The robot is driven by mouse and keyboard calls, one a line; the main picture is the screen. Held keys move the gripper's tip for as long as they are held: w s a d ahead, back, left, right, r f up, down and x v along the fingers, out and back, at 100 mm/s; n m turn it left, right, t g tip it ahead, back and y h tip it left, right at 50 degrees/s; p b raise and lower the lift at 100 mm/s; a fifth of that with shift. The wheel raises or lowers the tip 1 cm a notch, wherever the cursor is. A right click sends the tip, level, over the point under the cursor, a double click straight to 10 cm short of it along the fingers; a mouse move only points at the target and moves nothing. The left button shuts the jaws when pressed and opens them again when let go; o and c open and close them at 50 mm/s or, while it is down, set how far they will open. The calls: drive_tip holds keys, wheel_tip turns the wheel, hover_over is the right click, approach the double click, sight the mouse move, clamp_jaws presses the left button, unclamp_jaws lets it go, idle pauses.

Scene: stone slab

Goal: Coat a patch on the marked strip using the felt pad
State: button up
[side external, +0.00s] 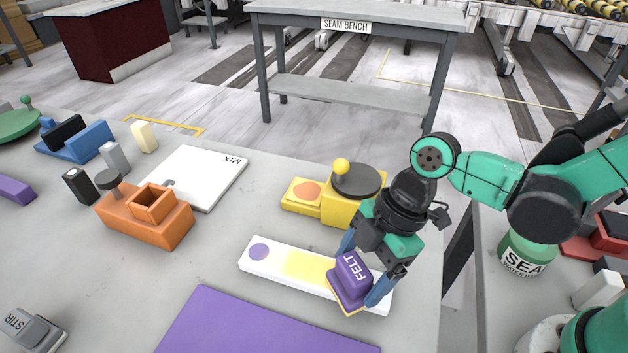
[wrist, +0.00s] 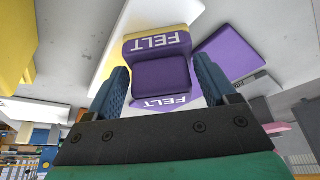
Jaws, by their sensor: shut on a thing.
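The felt pad (side external: 350,277) is a purple block marked FELT with a yellowish base edge. My gripper (side external: 362,272) is shut on it, one blue finger on each side. The pad is over the right part of the marked strip (side external: 262,270); I cannot tell whether it touches. The strip is a white bar with a purple dot at its left end and a pale yellow patch in its middle. In the wrist view the felt pad (wrist: 161,76) sits between the two fingers (wrist: 161,88), with the white strip (wrist: 162,12) behind it.
A yellow block with a dark round top (side external: 350,200) stands close behind the strip. A purple mat (side external: 265,325) lies in front. An orange holder (side external: 145,220), a white MIX board (side external: 205,175) and a grey STIR tool (side external: 32,330) are to the left. The slab's right edge is near.

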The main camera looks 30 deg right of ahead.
drive_tip(key=shift+s+d+r, duration=0.15)
drive_tip(key=shift+s+d, duration=0.6)
wheel_tip(320, 180, up, 8)
idle(0.7)
